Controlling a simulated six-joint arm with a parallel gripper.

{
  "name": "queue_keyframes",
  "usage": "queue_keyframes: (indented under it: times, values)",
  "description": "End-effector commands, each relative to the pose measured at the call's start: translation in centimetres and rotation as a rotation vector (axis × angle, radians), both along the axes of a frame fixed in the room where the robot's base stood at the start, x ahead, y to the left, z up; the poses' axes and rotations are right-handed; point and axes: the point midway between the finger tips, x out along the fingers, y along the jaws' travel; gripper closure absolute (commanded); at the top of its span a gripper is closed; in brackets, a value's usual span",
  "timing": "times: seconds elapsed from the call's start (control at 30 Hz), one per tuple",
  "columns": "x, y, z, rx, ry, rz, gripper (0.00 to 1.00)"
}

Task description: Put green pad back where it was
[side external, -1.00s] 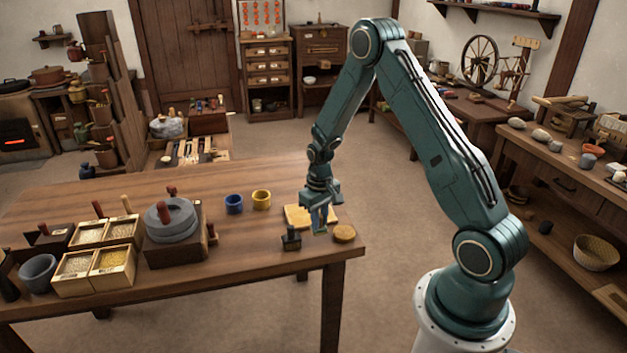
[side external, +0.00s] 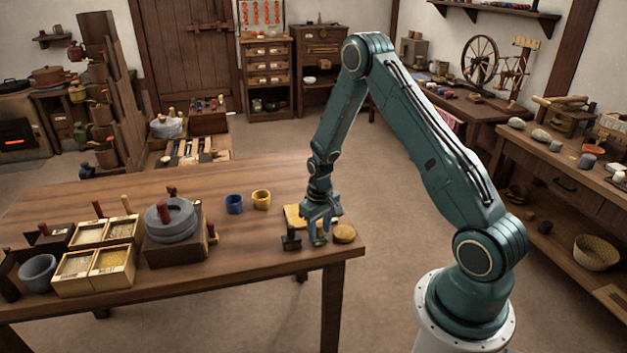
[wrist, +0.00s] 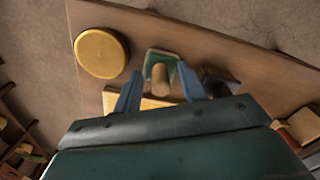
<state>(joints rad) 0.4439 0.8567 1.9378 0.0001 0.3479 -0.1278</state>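The green pad (wrist: 149,60) has a light wooden knob (wrist: 160,74) standing on it, towards the wrist camera. In the side view the green pad (side external: 320,242) is a small patch under my gripper (side external: 321,228), at the table's front right corner. My gripper (wrist: 161,70) is open in the wrist view. Its two blue fingers stand on either side of the knob, with a small gap seen at each side. The fingers partly hide the pad in the side view, and I cannot tell exactly how it meets the table.
A round yellow-brown disc (side external: 344,233) lies close right of my gripper, a dark block (side external: 291,240) close left. A pale yellow board (side external: 294,214) lies behind. Blue (side external: 234,204) and yellow (side external: 261,199) cups, a quern (side external: 171,221) and grain boxes stand further left.

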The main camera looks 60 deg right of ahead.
Motion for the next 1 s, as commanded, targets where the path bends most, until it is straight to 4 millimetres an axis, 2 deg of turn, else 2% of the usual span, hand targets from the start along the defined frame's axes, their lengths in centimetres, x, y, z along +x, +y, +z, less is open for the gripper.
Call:
queue_keyframes:
  times: [0.47, 0.67, 1.0]
  values:
    - [0.0, 0.0, 0.7, 0.0, -0.001, 0.0, 0.59]
    - [0.1, 0.0, 2.6, -0.001, -0.003, 0.0, 0.59]
    - [0.1, 0.0, 7.4, -0.002, -0.003, 0.0, 0.59]
